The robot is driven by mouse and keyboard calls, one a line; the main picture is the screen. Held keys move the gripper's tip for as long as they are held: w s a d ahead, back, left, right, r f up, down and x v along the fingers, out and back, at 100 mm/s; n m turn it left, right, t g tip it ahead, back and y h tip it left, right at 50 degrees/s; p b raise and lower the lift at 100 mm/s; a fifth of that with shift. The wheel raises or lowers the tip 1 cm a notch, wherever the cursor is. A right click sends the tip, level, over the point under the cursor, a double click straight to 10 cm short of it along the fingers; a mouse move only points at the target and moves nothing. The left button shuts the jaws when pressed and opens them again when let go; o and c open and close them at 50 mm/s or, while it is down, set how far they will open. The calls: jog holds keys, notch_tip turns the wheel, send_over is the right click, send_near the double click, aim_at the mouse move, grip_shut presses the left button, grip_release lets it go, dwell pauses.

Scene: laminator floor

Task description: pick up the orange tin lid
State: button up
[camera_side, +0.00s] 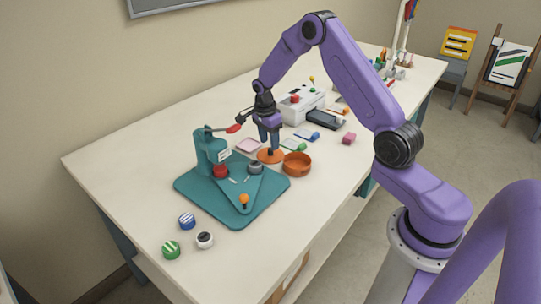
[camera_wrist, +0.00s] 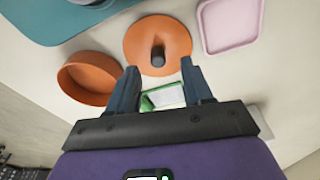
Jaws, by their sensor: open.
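The orange tin lid (camera_side: 268,157) lies on the table beside the teal press base. It is a flat disc with a dark upright knob in its middle. In the wrist view the lid (camera_wrist: 172,36) is just ahead of my fingers, right of the round orange tin (camera_wrist: 88,80). The open orange tin (camera_side: 296,164) stands right of the lid in the side view. My gripper (camera_side: 268,143) points down close above the lid. In the wrist view my gripper (camera_wrist: 160,82) is open, with nothing between its fingertips but a view of a green-edged card beyond.
The teal press (camera_side: 212,160) stands on its teal base (camera_side: 190,185) left of the lid. A pink square tray (camera_side: 249,146) lies behind. Striped round pieces (camera_side: 187,220) lie at the front.

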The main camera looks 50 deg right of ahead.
aim_at(270, 149)
jog(key=shift+s+d+f, duration=0.1)
jog(key=shift+f, duration=1.6)
grip_shut()
jog(key=shift+r, duration=0.2)
